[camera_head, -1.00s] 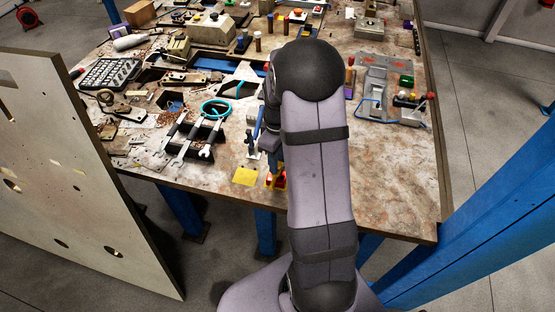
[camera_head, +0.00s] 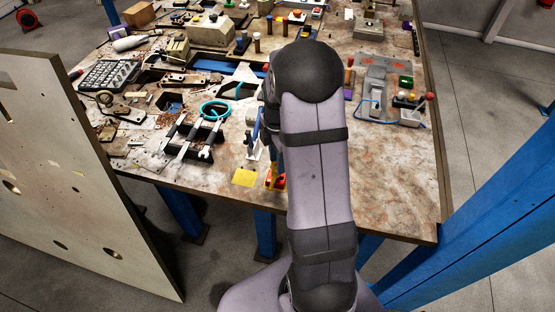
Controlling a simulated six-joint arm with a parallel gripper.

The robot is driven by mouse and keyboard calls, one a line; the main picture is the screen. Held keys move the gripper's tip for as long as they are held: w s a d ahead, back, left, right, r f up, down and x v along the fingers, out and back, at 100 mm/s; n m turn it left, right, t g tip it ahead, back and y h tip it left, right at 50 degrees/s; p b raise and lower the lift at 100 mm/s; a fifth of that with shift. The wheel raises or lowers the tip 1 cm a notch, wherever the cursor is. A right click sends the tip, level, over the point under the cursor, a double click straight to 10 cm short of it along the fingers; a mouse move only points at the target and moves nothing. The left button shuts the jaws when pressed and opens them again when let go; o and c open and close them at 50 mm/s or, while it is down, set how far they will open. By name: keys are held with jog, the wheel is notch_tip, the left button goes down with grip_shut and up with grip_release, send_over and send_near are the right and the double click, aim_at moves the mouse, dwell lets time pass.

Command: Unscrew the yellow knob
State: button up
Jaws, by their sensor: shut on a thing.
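A small red and yellow piece (camera_head: 276,184) sits at the front edge of the table, just left of my forearm. Its yellow part, which appears to be the yellow knob (camera_head: 269,181), shows at its left side. My gripper (camera_head: 274,174) points down onto this piece and is shut at the yellow part. My forearm and wrist cover much of the gripper, so the fingertips and the exact hold are small and hard to make out.
A yellow square (camera_head: 244,177) lies left of the gripper. Wrenches (camera_head: 187,140) and a teal ring (camera_head: 215,110) lie farther left. A pale board (camera_head: 80,170) with holes stands at the left. Several blocks and fixtures crowd the back.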

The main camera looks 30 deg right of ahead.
jog(key=n, duration=0.7)
jog(key=shift+w, duration=0.15)
jog(key=n, duration=0.3)
jog(key=shift+a+n, duration=0.1)
jog(key=shift+n, duration=1.4)
jog(key=shift+a+f, duration=0.1)
jog(key=o, duration=0.8)
jog(key=shift+o, duration=0.4)
jog(key=shift+w+r, duration=0.1)
jog(key=shift+r, duration=0.4)
jog(key=shift+r+b, duration=1)
jog(key=shift+r, duration=2.2)
